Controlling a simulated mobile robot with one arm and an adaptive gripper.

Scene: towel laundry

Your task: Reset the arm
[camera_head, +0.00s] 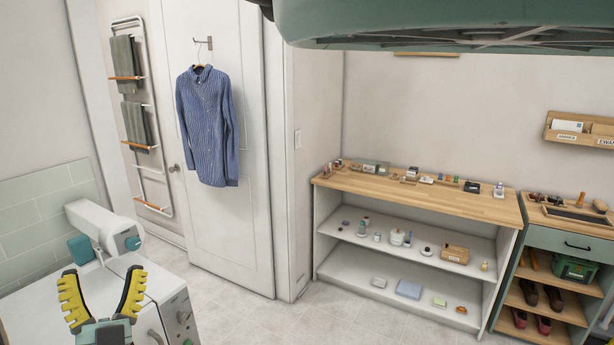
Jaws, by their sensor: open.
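My gripper (101,297) is at the lower left, with its two yellow-padded fingers spread apart and pointing up. Nothing is between the fingers. It shows in front of a white appliance-like unit (163,285) that has a knob on its side. Most of my arm is out of the picture.
A towel rack (157,186) is at the left. A wood-topped shelf (480,205) with small items stands right, beside a shoe cabinet (558,240). The floor (250,318) between is clear.

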